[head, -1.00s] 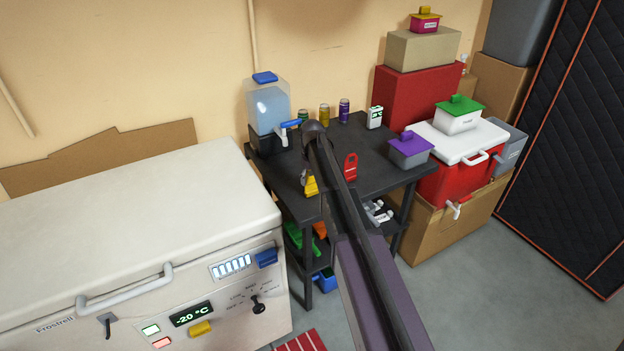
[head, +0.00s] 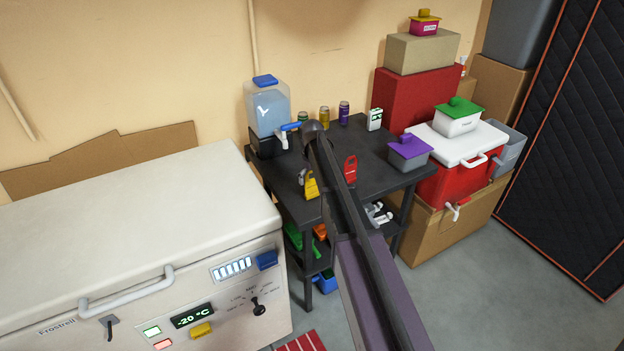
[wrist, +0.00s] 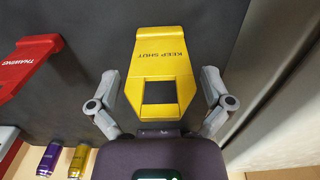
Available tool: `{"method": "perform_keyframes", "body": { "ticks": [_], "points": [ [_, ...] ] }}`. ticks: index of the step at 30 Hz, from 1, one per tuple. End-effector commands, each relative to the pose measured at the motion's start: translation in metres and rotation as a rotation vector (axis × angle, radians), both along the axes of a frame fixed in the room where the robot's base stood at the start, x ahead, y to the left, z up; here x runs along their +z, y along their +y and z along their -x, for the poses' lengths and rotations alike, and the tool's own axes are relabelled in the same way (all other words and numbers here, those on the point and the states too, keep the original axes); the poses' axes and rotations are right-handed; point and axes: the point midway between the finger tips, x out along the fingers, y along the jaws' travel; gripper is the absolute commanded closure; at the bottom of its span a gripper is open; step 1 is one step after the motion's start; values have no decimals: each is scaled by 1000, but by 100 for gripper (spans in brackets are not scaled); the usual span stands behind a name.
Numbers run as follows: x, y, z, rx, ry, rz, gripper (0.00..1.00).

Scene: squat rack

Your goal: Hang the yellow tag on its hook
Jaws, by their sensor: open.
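The yellow tag (head: 312,186) is at the front left of the dark table in the head view. In the wrist view the yellow tag (wrist: 165,58) reads "KEEP SHUT" upside down, and its end with the square opening is nearest my gripper body. My gripper (wrist: 160,84) is open, with one finger on each side of the tag and a visible gap at both sides. In the head view my arm hides most of the gripper. I cannot make out a hook for the tag in either view.
A water dispenser (head: 268,108), cans and a purple-lidded box (head: 409,152) share the table. The white freezer (head: 130,230) is close on the left.

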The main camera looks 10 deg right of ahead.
Motion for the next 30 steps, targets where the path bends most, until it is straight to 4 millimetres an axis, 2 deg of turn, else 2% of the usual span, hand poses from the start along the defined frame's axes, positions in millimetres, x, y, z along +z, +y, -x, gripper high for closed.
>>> {"method": "perform_keyframes", "body": {
  "ticks": [1,30],
  "points": [
    [8,0,0,0,0,0,0],
    [86,1,-4,0,0,0,0]
  ]
}}
